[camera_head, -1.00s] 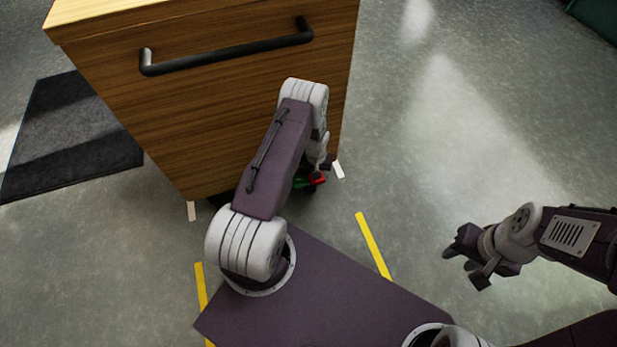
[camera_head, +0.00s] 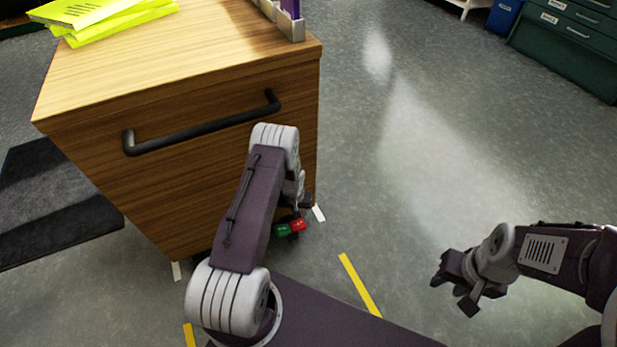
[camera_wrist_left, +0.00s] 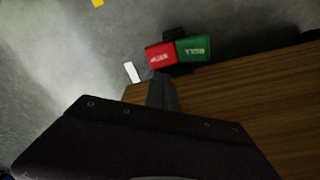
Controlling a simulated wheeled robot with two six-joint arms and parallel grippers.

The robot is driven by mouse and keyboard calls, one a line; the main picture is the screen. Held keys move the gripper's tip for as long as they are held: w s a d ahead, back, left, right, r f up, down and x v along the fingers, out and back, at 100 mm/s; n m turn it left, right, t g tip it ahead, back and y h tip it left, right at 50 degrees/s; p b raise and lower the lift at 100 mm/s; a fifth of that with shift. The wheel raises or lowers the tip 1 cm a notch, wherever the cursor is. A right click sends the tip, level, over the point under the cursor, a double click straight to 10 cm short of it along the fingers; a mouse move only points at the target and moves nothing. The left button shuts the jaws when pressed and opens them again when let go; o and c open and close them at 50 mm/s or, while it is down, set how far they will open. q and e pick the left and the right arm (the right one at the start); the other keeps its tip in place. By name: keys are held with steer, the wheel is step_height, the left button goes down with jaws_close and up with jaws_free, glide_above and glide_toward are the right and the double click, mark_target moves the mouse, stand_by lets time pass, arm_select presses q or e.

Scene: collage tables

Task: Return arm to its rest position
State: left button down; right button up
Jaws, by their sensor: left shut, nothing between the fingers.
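My left arm is folded in front of the wooden cabinet (camera_head: 190,185). In the head view its gripper is mostly hidden behind the arm, near the cabinet's lower right corner. In the left wrist view the left gripper (camera_wrist_left: 162,92) shows as a dark narrow shape, shut with nothing in it, with the cabinet's wood behind it. My right gripper (camera_head: 452,294) hangs over bare floor at the right, its fingers apart and empty.
A red and green pedal (camera_head: 290,228) is low at the cabinet's base. The cabinet has a black handle (camera_head: 200,124) and yellow papers (camera_head: 100,18) on top. A dark mat (camera_head: 55,205) lies left. Green drawers (camera_head: 570,45) stand far right.

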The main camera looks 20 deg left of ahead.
arm_select(q)
steer(key=s+d+r+m, duration=0.1)
steer(key=s+d+r, duration=0.2)
steer(key=r, duration=0.5)
steer(key=s+d+r+m, duration=0.1)
steer(key=s+d+r, duration=0.15)
steer(key=r, duration=0.55)
steer(key=s+d+r, duration=0.3)
steer(key=r, duration=0.5)
steer(key=s+d+r+m+p, duration=0.2)
steer(key=s+d+r+p, duration=0.1)
steer(key=s+r, duration=0.55)
step_height(320, 180, up, 35)
steer(key=s+p, duration=0.1)
steer(key=p, duration=3.5)
steer(key=shift+s+a+g+h, duration=0.15)
steer(key=shift+a+g+h, duration=0.15)
steer(key=shift+h, duration=0.1)
steer(key=shift+f, duration=0.15)
